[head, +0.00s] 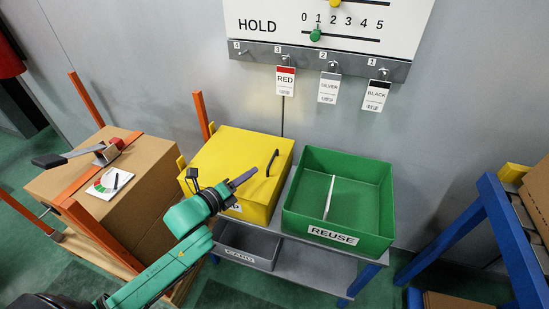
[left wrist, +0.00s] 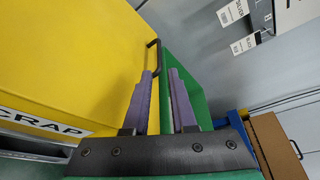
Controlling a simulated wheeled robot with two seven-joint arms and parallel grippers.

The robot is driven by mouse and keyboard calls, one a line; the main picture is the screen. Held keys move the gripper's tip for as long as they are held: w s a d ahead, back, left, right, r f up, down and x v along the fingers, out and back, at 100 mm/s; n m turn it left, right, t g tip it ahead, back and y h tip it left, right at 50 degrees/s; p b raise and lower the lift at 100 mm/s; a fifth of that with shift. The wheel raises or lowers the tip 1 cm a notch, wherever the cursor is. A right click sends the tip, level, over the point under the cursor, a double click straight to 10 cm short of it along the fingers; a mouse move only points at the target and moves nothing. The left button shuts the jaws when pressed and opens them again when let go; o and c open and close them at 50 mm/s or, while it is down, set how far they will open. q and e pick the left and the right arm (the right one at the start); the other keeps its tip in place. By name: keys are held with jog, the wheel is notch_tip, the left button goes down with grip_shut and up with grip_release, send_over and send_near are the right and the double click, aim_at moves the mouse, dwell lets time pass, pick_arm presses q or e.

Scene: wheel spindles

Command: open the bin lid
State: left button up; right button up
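The yellow scrap bin (head: 228,166) stands on a grey stand with its flat lid closed. A black bar handle (head: 272,163) stands on the right part of the lid. My left gripper (head: 246,178) is over the front part of the lid, just left of and nearer than the handle. In the left wrist view the gripper (left wrist: 160,78) has its two purple fingers apart with nothing between them. The handle (left wrist: 154,55) shows just beyond the left finger's tip; I cannot tell whether they touch. My right gripper is not in view.
A green REUSE bin (head: 337,199) stands close on the right, with a white rod (head: 329,197) inside. A grey bin (head: 246,244) is below. A strapped cardboard box (head: 105,180) is on the left, and a tag rail (head: 320,62) is on the wall behind.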

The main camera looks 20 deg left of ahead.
aim_at(272, 159)
pick_arm(q)
jog(key=x, duration=1.2)
jog(key=shift+f+b, duration=0.1)
jog(key=shift+b, duration=0.25)
grip_shut()
dwell(0.5)
